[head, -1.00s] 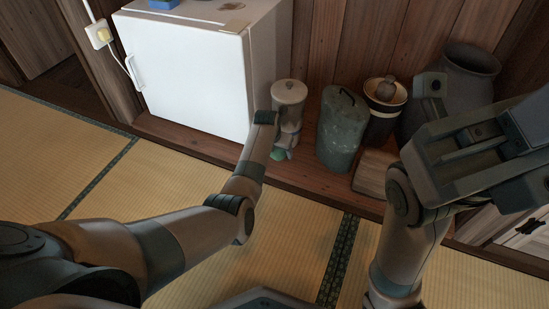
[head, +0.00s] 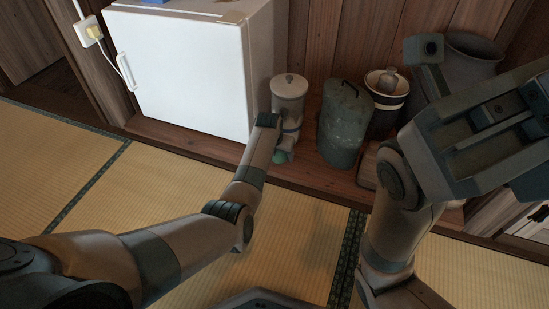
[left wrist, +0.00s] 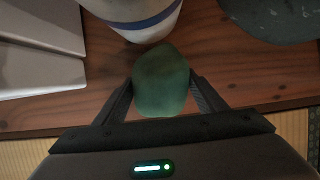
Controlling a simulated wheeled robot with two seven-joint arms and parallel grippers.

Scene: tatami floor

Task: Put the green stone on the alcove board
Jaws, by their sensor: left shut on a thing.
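The green stone (head: 281,157) shows small under my left wrist in the head view, mostly hidden by the gripper. In the left wrist view the stone (left wrist: 161,80) is a smooth, dull green lump. My left gripper (left wrist: 161,88) is shut on it, one finger on each side. The alcove board (head: 312,174) is a reddish-brown wooden ledge along the wall. The stone is over this board, close in front of a white jar with a blue band (left wrist: 135,18). I cannot tell whether the stone touches the board. My right gripper (head: 490,130) is at the right; its fingertips are not clear.
A white fridge (head: 185,70) stands left of the lidded jar (head: 289,88). A grey-green canister (head: 344,125), a dark pot with a pale band (head: 386,105) and a large dark urn (head: 474,58) stand to the right. Tatami (head: 295,245) in front is clear.

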